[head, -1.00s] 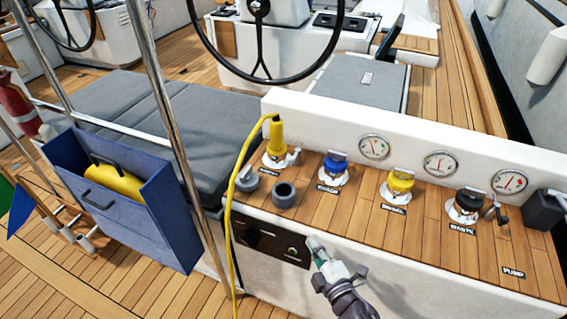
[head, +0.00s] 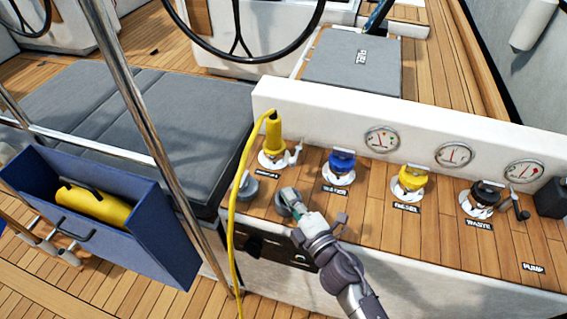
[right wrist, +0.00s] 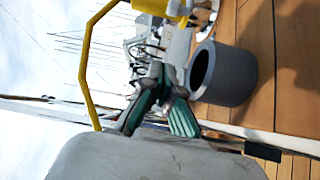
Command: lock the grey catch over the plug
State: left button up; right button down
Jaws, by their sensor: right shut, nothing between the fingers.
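The yellow plug (head: 274,135) stands upright in a round white socket (head: 270,164) at the left of the wooden counter. A yellow cable runs from its top. The grey catch (head: 296,152) stands at the right side of the socket, apart from the plug's upper body. My right gripper (head: 287,196) is shut and empty, in front of the socket and beside a grey cup. In the right wrist view, its green-padded fingers (right wrist: 162,92) are left of the cup, and the plug (right wrist: 160,6) is cut off at the top. My left gripper is out of view.
The open grey cup (right wrist: 225,72) stands close to my right fingers. A grey cap (head: 248,187) lies left of it. Blue (head: 341,162), yellow (head: 412,178) and black (head: 485,194) caps line the counter. The yellow cable (head: 236,190) hangs over the front edge.

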jog(key=shift+s, duration=0.1)
jog(key=x, duration=0.9)
jog(key=shift+w+a+r, duration=0.1)
jog(key=shift+w+a, duration=0.05)
jog(key=shift+w, duration=0.25)
jog(key=d, duration=0.3)
jog(key=shift+w+p, duration=0.35)
jog(key=shift+w, duration=0.05)
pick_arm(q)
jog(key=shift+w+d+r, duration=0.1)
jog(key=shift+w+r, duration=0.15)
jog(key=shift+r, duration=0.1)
pick_arm(e)
jog(key=shift+d, duration=0.4)
jog(key=shift+d, duration=0.1)
